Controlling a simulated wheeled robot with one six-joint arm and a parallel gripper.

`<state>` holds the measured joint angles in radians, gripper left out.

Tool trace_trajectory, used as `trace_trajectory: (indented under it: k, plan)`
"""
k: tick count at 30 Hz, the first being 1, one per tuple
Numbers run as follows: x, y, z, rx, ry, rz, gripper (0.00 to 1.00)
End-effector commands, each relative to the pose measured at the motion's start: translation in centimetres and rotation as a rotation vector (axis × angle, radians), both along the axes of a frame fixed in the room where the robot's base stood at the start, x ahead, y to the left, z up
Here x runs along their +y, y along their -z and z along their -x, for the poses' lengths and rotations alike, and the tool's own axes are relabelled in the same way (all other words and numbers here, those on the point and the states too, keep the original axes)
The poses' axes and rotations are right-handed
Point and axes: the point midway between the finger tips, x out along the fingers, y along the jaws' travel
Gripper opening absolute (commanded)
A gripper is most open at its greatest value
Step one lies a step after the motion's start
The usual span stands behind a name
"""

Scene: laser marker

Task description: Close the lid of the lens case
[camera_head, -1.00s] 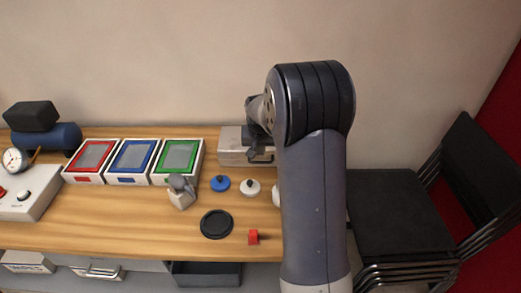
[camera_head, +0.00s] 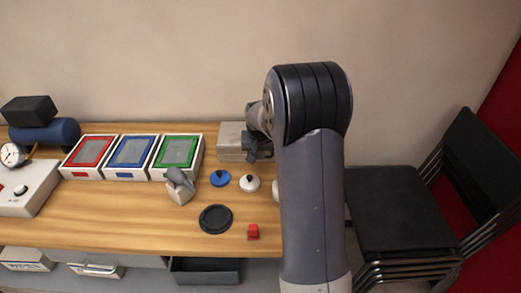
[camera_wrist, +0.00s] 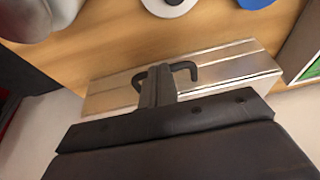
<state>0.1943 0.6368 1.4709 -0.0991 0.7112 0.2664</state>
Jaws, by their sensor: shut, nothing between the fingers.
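The lens case, a silver metal box (camera_head: 230,141), stands at the back of the wooden table, partly behind my arm. In the wrist view the case (camera_wrist: 232,68) shows as long metallic strips with a seam and a dark bent handle (camera_wrist: 186,69). Its lid looks down, but I cannot tell whether it is fully closed. My gripper (camera_head: 256,153) is at the right part of the case. In the wrist view my gripper (camera_wrist: 157,82) is shut and empty, its dark fingers overlapping the case beside the handle. Whether they touch it is unclear.
Red (camera_head: 90,151), blue (camera_head: 132,152) and green (camera_head: 178,152) framed trays stand left of the case. Blue (camera_head: 220,179) and white (camera_head: 249,184) knobbed discs, a black disc (camera_head: 215,219) and a red block (camera_head: 253,232) lie in front. Stacked chairs (camera_head: 400,215) stand right.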

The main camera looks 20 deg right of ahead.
Motion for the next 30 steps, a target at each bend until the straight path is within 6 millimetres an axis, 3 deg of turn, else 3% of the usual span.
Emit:
trace_trajectory:
  k: [11,18,20,30]
  plan:
    - [0.0,-0.6,0.2,0.005,0.0,-0.001,0.0]
    - [0.1,-4.9,0.6,0.001,-0.001,0.0,0.0]
    - [0.3,-5.3,1.1,-0.002,-0.001,0.0,0.0]
    - [1.4,-11.0,3.6,-0.002,-0.003,0.0,0.0]
